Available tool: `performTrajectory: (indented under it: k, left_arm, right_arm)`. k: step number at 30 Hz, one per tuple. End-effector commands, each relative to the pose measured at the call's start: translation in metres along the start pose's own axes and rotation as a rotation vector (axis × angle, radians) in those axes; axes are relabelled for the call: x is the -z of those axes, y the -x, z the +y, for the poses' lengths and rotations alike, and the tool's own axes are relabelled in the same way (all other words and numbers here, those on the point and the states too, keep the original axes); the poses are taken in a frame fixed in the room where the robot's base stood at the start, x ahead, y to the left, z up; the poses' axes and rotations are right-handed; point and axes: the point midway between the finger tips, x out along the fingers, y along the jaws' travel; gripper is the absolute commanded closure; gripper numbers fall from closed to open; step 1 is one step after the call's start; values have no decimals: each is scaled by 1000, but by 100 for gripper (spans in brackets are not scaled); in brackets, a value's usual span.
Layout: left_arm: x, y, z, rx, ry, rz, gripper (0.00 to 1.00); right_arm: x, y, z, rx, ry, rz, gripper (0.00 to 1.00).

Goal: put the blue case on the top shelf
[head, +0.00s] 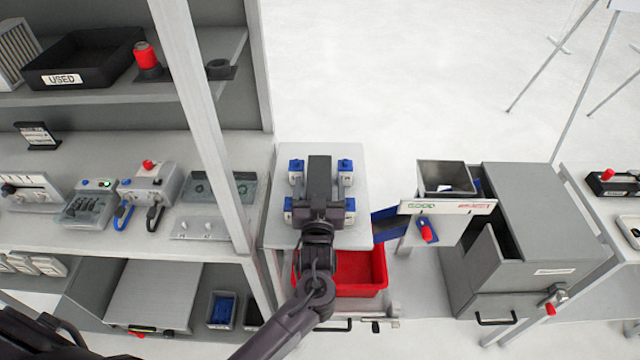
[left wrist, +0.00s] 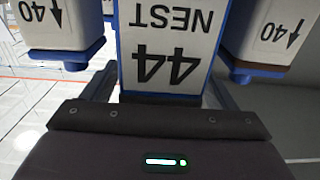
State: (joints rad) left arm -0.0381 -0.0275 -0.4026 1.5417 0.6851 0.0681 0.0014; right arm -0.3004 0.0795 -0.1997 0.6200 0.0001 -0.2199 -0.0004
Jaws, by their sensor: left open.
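My left gripper (head: 319,168) is over the small grey table (head: 272,232), among several white blocks with blue tops and edges, such as one block (head: 345,170). In the left wrist view, a white block with blue edges marked "NEST 44" (left wrist: 168,45) is straight ahead, upside down in the picture. Dark finger parts show on both sides of it, and the gripper is open. Blocks marked "40" (left wrist: 60,22) flank it. I cannot tell which thing is the blue case; the gripper hides the table's middle. The top shelf (head: 110,92) is at upper left. My right gripper is not in view.
The top shelf holds a black "USED" tray (head: 85,58) and a red spool (head: 148,58). A shelf post (head: 200,115) stands between shelf and table. A red bin (head: 358,270) is below the table. A grey cabinet (head: 535,225) stands at right.

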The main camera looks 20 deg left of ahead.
Motion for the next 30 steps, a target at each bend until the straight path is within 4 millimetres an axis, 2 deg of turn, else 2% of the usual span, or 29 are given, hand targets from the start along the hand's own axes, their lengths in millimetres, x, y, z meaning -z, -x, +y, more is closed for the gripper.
performTrajectory:
  k: [3, 11, 24, 25, 30]
  left_arm:
    - [0, -10, 0, 0, 0, 0, 20]
    - [-1, -12, 0, -1, 1, -1, 21]
    - [-1, -12, 0, -1, 1, -2, 79]
    - [-1, -12, 0, -1, 1, -2, 82]
    - [1, -12, 0, -1, 3, 2, 82]
  right_arm:
    - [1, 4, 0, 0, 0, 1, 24]
    - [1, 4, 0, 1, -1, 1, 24]
    - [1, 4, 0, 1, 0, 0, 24]
    - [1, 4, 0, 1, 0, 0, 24]
    - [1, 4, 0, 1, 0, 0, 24]
